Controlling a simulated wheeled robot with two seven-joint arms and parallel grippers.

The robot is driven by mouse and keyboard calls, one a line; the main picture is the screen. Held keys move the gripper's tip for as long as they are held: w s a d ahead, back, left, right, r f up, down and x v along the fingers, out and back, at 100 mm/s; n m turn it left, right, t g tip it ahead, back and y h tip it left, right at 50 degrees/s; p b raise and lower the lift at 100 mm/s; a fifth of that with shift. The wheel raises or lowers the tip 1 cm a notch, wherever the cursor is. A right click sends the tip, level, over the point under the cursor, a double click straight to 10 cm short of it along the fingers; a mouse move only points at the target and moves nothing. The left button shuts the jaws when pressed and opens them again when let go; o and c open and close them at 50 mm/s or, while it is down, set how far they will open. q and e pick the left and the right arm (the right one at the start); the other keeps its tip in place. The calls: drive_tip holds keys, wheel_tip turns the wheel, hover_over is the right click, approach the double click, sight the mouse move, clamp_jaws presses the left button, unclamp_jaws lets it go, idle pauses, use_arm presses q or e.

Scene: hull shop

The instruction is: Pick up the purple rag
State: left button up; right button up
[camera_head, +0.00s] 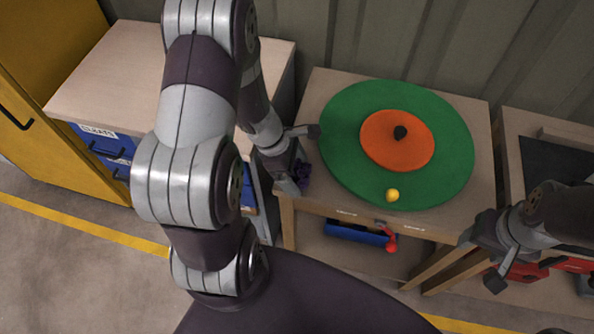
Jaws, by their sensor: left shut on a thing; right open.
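The purple rag (303,173) shows as a small crumpled dark purple bit at the left front part of the middle table. My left gripper (306,160) is shut on it, and the fingers and arm hide most of it. I cannot tell whether the rag touches the tabletop. My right gripper (476,262) is open and empty, in front of the table's right front corner.
The wooden table (455,212) bears a green disc (345,140) with an orange disc (385,155), a black knob (400,132) and a yellow ball (392,195). A blue item (352,231) and a red item (390,240) sit below. A drawer cabinet (110,65) stands left.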

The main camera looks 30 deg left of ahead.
sight(303, 171)
use_arm(q)
wheel_tip(303, 171, up, 4)
drive_tip(key=shift+r+p, duration=0.15)
drive_tip(key=shift+p, duration=0.85)
drive_tip(key=s+d+r+p, duration=0.1)
drive_tip(key=s+d+r, duration=0.2)
drive_tip(key=d+r, duration=0.3)
drive_tip(key=d, duration=0.4)
drive_tip(key=shift+d+p, duration=0.15)
drive_tip(key=shift+p, duration=0.2)
drive_tip(key=shift+s+d+r, duration=0.15)
drive_tip(key=shift+d+r, duration=0.1)
drive_tip(key=shift+d, duration=0.25)
